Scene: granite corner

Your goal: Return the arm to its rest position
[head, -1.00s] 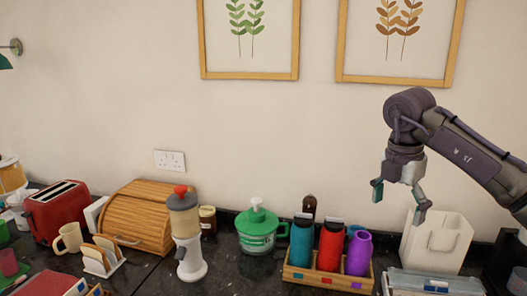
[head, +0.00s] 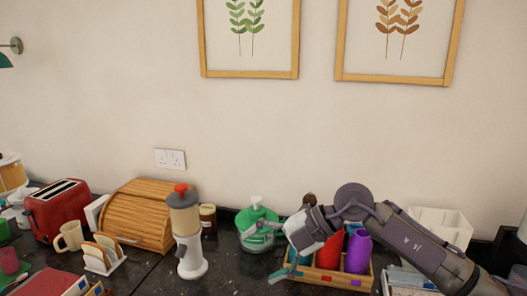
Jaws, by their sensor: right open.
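My right arm comes in from the right edge of the head view, low over the counter. Its gripper (head: 273,252) is open, with the fingers spread and nothing between them. It hangs in front of the green-lidded pump container (head: 257,216) and the left end of the wooden bottle crate (head: 335,276). The gripper and wrist hide most of the teal bottle and part of the red bottle (head: 330,250). The purple bottle (head: 358,252) shows beside the forearm. I cannot tell whether the gripper touches anything. My left gripper is not in view.
A grinder (head: 187,235) with a red knob stands left of the gripper. Behind it are a wooden bread bin (head: 140,213) and a red toaster (head: 58,208). A white bag (head: 445,224) is partly behind my right arm. Dark counter (head: 225,275) lies bare between grinder and crate.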

